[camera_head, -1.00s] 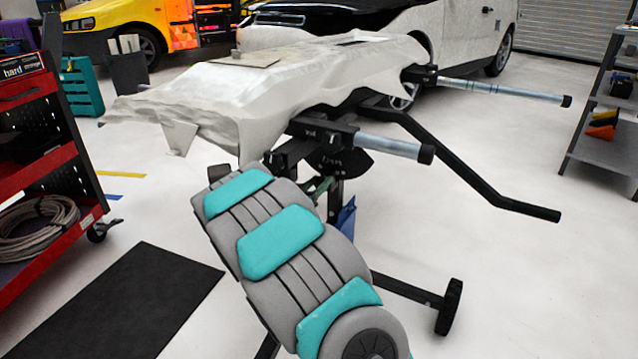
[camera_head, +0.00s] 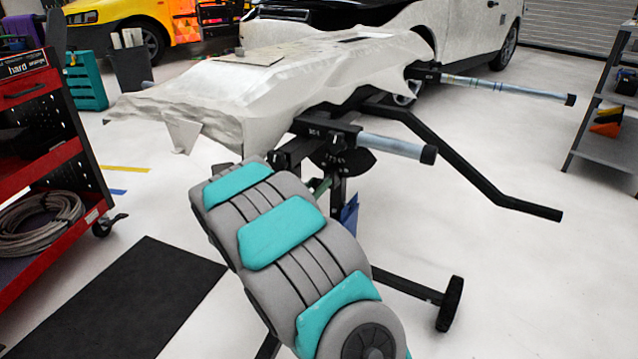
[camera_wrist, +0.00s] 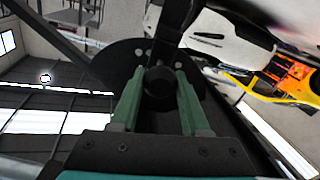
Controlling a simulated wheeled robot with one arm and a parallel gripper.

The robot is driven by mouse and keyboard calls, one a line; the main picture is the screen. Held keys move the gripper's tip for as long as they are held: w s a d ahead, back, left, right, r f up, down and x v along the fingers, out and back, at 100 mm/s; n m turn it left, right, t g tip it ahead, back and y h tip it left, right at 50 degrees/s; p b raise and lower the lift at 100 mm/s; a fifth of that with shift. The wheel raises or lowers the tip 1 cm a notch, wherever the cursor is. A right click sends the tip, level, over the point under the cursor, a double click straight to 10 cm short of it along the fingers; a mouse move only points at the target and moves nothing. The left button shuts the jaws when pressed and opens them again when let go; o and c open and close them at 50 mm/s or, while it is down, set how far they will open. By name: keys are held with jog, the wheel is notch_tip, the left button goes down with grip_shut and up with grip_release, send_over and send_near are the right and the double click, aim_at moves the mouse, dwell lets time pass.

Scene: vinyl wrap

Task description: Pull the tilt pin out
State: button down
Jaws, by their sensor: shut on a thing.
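The tilt pin's round black knob (camera_wrist: 158,84) sits between the two green fingers of my gripper (camera_wrist: 159,95) in the wrist view. My gripper is shut on it. Behind the knob is the stand's dark rounded tilt plate (camera_wrist: 118,62) with small holes. In the head view this plate (camera_head: 350,162) shows under the stand's head. A bit of a green finger (camera_head: 321,188) shows beside it. My grey and teal arm hides most of the gripper and the pin there. I cannot tell how deep the pin sits.
A white-wrapped panel (camera_head: 240,92) lies on the black stand above my gripper. The stand's padded bars (camera_head: 395,146) and bent leg (camera_head: 470,170) reach right. A red tool cart (camera_head: 45,165) is at left, a grey shelf (camera_head: 603,145) at right.

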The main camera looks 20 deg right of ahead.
aim_at(315, 186)
jog(key=shift+c, duration=1.9)
grip_release()
jog(key=shift+s+a, duration=0.1)
jog(key=shift+a, duration=0.05)
jog(key=v, duration=0.6)
jog(key=shift+p, duration=0.3)
jog(key=shift+v, duration=0.9)
